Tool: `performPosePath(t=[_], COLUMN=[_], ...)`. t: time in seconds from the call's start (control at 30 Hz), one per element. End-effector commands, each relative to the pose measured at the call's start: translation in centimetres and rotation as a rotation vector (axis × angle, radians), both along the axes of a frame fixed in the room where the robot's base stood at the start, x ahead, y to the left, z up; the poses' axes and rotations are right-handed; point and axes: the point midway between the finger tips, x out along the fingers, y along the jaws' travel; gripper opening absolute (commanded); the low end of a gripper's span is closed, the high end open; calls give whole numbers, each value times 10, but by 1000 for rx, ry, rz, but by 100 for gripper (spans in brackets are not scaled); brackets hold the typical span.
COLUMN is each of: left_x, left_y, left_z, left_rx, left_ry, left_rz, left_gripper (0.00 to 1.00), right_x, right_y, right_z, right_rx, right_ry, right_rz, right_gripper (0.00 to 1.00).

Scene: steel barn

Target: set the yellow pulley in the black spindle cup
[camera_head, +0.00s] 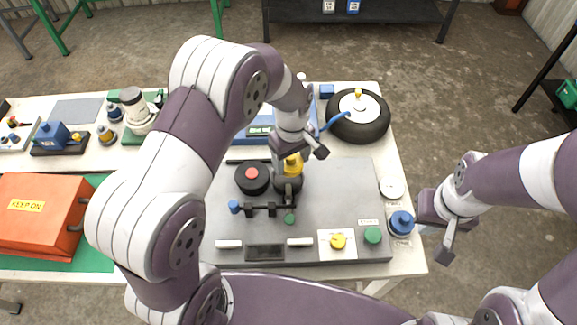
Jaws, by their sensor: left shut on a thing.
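The yellow pulley (293,164) is between the fingers of my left gripper (297,155), partly hidden by them. It is directly above, or partly in, a dark upright cylinder that looks like the black spindle cup (288,184). From this angle I cannot tell whether the pulley touches the cup or is seated in it. The cup stands on the grey panel, and its mouth is hidden. My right gripper (437,222) is empty, with its fingers apart, beyond the table's right edge.
A black round part with a red top (252,175) stands close left of the cup. A black bar with knobs (265,210) lies in front. The grey panel (345,195) is clear to the right. A black wheel (362,127) sits behind; an orange box (40,213) stands far left.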

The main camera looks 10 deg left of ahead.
Motion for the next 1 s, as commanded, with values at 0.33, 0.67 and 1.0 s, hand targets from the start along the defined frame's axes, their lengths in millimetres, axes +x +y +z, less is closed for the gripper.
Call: performPosePath(t=[0.33,0.67,1.0], left_x=[-6,-6,-6], left_y=[7,7,7], left_z=[-44,-49,-49], left_rx=[0,0,0], left_ry=[0,-1,-1], left_rz=[0,-1,-1], left_gripper=[31,31,77], right_x=[0,0,0], right_y=[0,0,0], right_z=[12,8,9], right_rx=[0,0,0], right_ry=[0,1,1], right_rz=[0,0,0], right_gripper=[0,0,0])
